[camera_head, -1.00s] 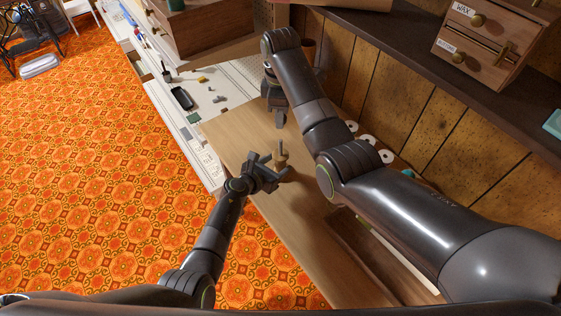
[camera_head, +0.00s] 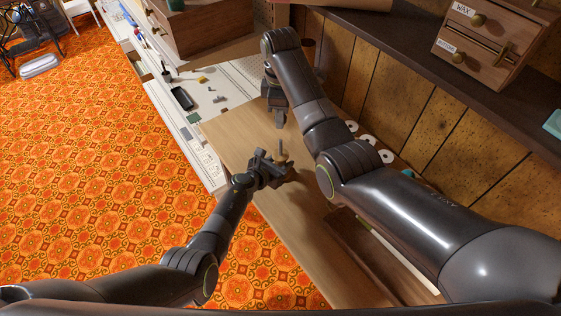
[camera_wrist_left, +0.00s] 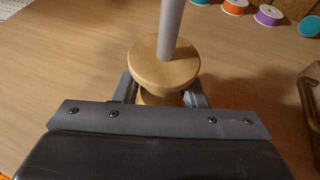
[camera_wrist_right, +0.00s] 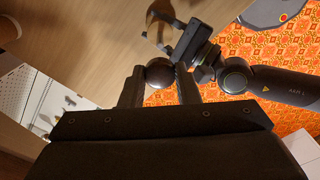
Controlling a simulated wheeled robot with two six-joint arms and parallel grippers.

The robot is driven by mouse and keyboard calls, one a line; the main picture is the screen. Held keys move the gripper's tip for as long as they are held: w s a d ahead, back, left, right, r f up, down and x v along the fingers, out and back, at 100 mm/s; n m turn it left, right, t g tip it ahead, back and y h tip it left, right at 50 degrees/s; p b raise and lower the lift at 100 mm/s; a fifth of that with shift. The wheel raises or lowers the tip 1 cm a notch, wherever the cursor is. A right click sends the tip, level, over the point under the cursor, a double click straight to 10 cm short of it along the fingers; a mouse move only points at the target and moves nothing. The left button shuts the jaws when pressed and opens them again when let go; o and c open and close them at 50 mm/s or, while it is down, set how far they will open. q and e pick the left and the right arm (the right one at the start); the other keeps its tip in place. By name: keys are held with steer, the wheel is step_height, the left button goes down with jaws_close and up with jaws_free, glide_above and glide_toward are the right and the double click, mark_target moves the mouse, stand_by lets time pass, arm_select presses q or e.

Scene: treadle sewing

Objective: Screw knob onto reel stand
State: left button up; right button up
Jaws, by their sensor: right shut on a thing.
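The reel stand is a pale wooden disc base with an upright grey rod (camera_head: 281,147); it stands on the wooden table. In the left wrist view, its round base (camera_wrist_left: 164,68) sits between the fingers of my left gripper (camera_wrist_left: 163,92), which look apart; contact is unclear. My left gripper (camera_head: 280,171) also shows in the head view, around the stand low on the table. My right gripper (camera_wrist_right: 158,82) is shut on a dark round knob (camera_wrist_right: 160,73). In the head view my right gripper (camera_head: 279,115) is beyond the stand, and the knob is hard to make out.
Thread spools (camera_wrist_left: 235,6) stand along the wall side of the table (camera_head: 290,220). A white mat (camera_head: 235,85) with small parts and a black tray (camera_head: 182,98) lie farther back. A wooden drawer box (camera_head: 490,45) sits on the right shelf. Orange carpet lies left of the table.

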arm_select(q)
jaws_close()
arm_select(e)
glide_above(281, 140)
steer(key=shift+f, duration=2.45)
steer(key=shift+f, duration=0.15)
steer(key=shift+f, duration=0.75)
steer(key=shift+f, duration=0.6)
